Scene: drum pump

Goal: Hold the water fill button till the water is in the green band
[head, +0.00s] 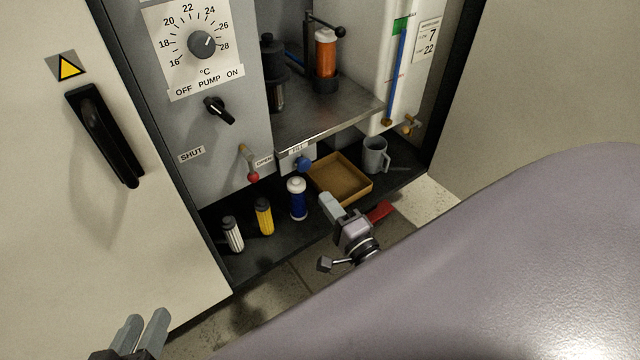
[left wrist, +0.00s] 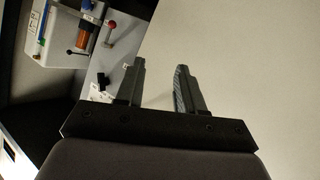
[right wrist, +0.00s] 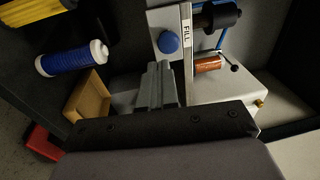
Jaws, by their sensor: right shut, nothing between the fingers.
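The blue fill button (head: 303,163) sits on the panel under the shelf, beside a FILL label; it also shows in the right wrist view (right wrist: 168,43). My right gripper (right wrist: 160,68) is shut and empty. Its tips appear just short of the button, with a visible gap. In the head view my right gripper (head: 328,203) is below and right of the button. The sight tube's blue water column (head: 396,75) rises to about the lower edge of the green band (head: 403,25); the exact level is too small to tell. My left gripper (left wrist: 158,70) is open and empty, low at left (head: 145,328).
A red-tipped lever (head: 252,178) hangs left of the button, between SHUT and OPEN labels. Below are a blue-white cartridge (head: 297,200), a yellow one (head: 264,217), a cardboard tray (head: 342,181) and a grey mug (head: 375,156). The shelf edge (head: 330,132) overhangs them.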

